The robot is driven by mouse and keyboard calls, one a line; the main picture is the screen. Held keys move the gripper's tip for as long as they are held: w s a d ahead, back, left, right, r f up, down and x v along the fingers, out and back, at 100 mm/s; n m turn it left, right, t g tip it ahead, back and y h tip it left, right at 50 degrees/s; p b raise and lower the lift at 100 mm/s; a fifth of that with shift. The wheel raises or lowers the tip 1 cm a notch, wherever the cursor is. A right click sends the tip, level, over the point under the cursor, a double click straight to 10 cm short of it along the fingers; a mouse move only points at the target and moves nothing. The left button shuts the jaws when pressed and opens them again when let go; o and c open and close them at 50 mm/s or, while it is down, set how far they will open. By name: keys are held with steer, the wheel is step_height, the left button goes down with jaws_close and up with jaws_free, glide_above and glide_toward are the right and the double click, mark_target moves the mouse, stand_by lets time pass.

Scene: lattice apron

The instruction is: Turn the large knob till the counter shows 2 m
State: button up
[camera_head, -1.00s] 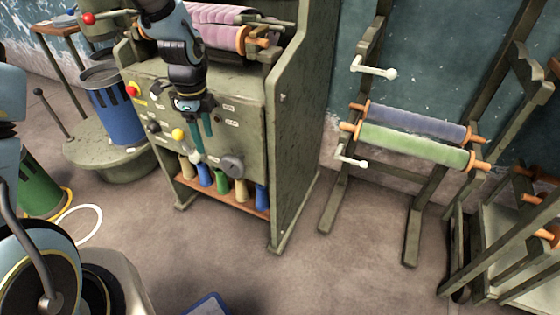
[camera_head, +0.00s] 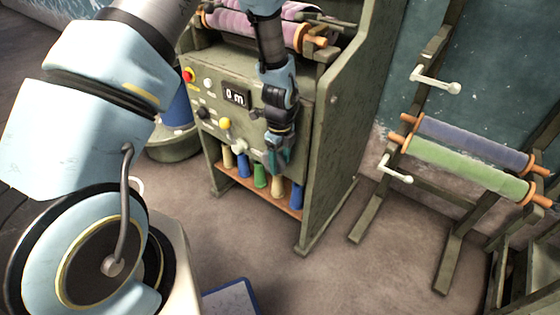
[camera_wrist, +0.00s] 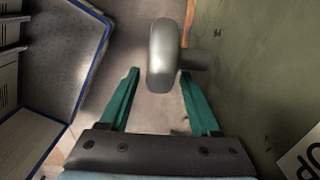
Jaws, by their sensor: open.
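The large grey knob (camera_wrist: 163,52) stands out on a stem from the panel in the wrist view. Its near end shows between the two teal fingertips of my gripper (camera_wrist: 159,84), with a gap at the left finger; whether the right finger touches it I cannot tell. In the head view my gripper (camera_head: 277,160) is open at the lower right of the machine's panel and hides most of the knob. The counter (camera_head: 235,97) on the panel reads 0 m.
A red button (camera_head: 188,75), a yellow knob (camera_head: 225,123) and a small white knob (camera_head: 240,146) are on the panel. Coloured spools (camera_head: 260,176) stand on a shelf below. A rack with a green roll (camera_head: 465,168) is to the right. A blue-edged board (camera_head: 232,303) lies below.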

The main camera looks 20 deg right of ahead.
steer(key=shift+f, duration=0.15)
jaws_close()
stand_by(0.5)
